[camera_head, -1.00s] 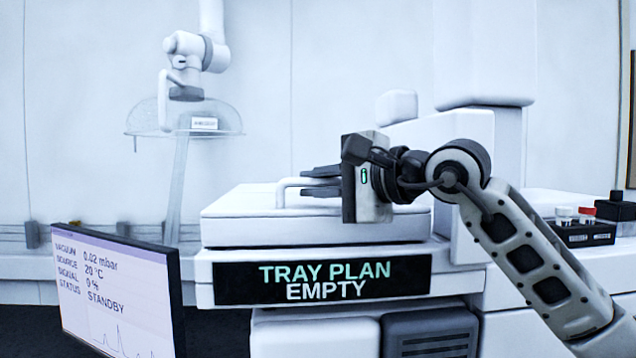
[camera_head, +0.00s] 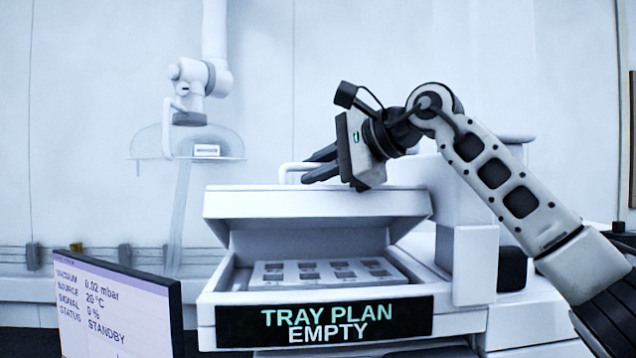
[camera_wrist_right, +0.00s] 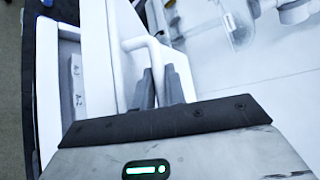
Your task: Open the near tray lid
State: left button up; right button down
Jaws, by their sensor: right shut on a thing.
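The near tray lid (camera_head: 318,203) is a white slab, tilted up at its front edge in the head view. Below it the tray's inside shows, with a white plate (camera_head: 325,272) bearing several dark square wells. The lid's white bar handle (camera_head: 283,172) rises from its top. My right gripper (camera_head: 312,168) is shut on the handle, with its dark fingers pointing left. In the right wrist view the fingers (camera_wrist_right: 160,88) are at the handle (camera_wrist_right: 150,50), and the lid (camera_wrist_right: 97,50) lies beside them. My left gripper is not in view.
The tray housing carries a black sign (camera_head: 325,322) reading TRAY PLAN EMPTY. A monitor (camera_head: 118,305) stands at the front left. A white jointed arm with a clear dome (camera_head: 150,142) hangs at the back left. White blocks (camera_head: 470,262) stand right of the tray.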

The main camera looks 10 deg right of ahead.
jog(key=shift+w+r+m+g, duration=0.4)
jog(key=shift+w+r+g, duration=0.2)
jog(key=shift+w+r, duration=0.3)
